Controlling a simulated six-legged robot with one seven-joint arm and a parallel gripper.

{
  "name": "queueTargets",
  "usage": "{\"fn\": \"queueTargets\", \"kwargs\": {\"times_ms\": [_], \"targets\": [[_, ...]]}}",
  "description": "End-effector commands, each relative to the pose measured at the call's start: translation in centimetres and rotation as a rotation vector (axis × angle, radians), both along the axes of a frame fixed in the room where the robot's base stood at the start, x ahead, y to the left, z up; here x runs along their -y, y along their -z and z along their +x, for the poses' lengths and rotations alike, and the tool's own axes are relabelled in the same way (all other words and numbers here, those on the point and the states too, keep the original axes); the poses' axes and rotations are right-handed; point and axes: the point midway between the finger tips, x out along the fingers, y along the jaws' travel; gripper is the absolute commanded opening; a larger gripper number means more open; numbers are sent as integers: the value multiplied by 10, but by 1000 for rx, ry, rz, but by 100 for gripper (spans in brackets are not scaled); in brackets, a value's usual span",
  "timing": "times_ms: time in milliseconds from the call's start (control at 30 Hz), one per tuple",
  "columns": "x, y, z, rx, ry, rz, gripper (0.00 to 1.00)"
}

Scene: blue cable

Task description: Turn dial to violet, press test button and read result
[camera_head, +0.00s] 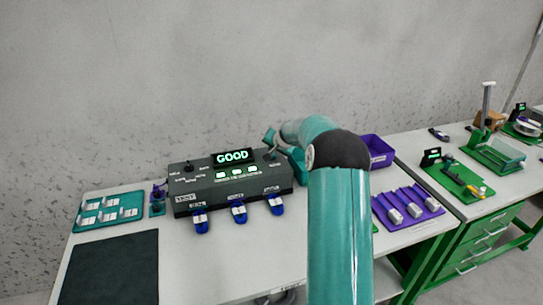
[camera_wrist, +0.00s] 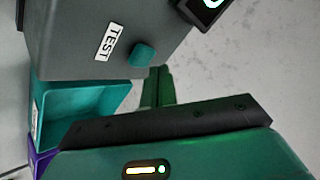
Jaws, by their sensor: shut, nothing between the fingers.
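The dark grey tester box (camera_head: 240,190) stands on the white bench, its display (camera_head: 233,157) reading "GOOD" in green. A black dial (camera_head: 188,167) sits at its top left among small labels; its setting is too small to read. Several blue plugs (camera_head: 238,211) sit along the front. In the wrist view, the teal test button (camera_wrist: 143,54) is beside a white "TEST" label (camera_wrist: 109,42) on the box (camera_wrist: 75,45). My gripper (camera_wrist: 157,72) is shut and empty, its tips close to the button; contact cannot be told. In the head view it is at the box's right end, partly hidden.
A teal tray (camera_head: 108,212) of white parts and a dark mat (camera_head: 110,268) lie left. Right are a violet bin (camera_head: 377,150) and a violet rack (camera_head: 408,208). A second bench (camera_head: 455,200) with green fixtures adjoins. A teal bin (camera_wrist: 75,110) is below the box in the wrist view.

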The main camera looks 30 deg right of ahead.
Motion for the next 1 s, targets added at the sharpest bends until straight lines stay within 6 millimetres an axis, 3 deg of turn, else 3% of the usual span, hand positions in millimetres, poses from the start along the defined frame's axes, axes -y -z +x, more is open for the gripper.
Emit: {"fn": "queueTargets", "kwargs": {"times_ms": [600, 1000], "targets": [[0, -48, 0, 1, -1, -1, 0], [0, -50, 0, 1, 1, -1, 0]]}}
